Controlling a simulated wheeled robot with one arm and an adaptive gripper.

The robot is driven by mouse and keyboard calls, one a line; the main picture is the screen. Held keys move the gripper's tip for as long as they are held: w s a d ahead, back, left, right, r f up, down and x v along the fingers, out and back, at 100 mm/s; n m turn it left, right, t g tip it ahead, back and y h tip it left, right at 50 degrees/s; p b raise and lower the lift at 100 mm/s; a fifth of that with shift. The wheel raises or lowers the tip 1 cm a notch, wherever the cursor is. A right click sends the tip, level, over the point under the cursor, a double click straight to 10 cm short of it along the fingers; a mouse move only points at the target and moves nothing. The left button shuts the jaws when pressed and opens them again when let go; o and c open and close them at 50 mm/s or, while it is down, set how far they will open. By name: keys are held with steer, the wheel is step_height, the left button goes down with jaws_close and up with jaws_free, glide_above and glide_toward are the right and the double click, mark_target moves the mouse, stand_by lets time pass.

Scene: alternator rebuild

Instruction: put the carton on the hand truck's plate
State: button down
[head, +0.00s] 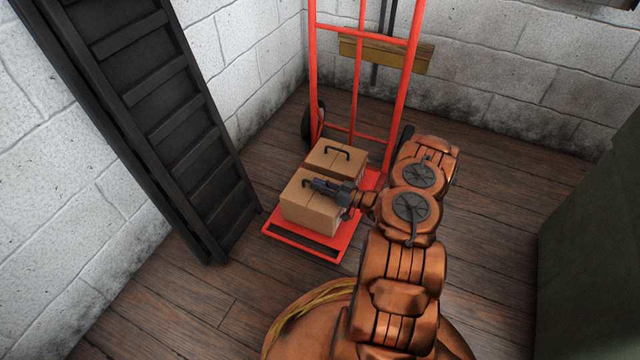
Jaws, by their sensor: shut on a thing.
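The hand truck (398,90) is red and stands upright near the back wall corner, with its flat red plate (335,243) low at the front. A brown carton (308,213) with a dark handle on top is at the plate's front part. My gripper (318,186) is at the top of this carton, shut on its handle. The carton appears to be on the plate, but its underside is hidden, so I cannot tell contact for sure. A second brown carton (327,158) with a black handle stands behind it, close to the hand truck's frame.
A dark ladder-like rack (165,110) leans along the left wall. A dark green cabinet (590,220) stands at the right. A wooden board (415,56) is behind the hand truck. Wooden floor (200,305) is clear at the front left, and also between hand truck and cabinet.

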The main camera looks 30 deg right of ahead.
steer(key=shift+f, duration=0.45)
steer(key=shift+d, duration=0.1)
steer(key=c, duration=1.2)
jaws_free()
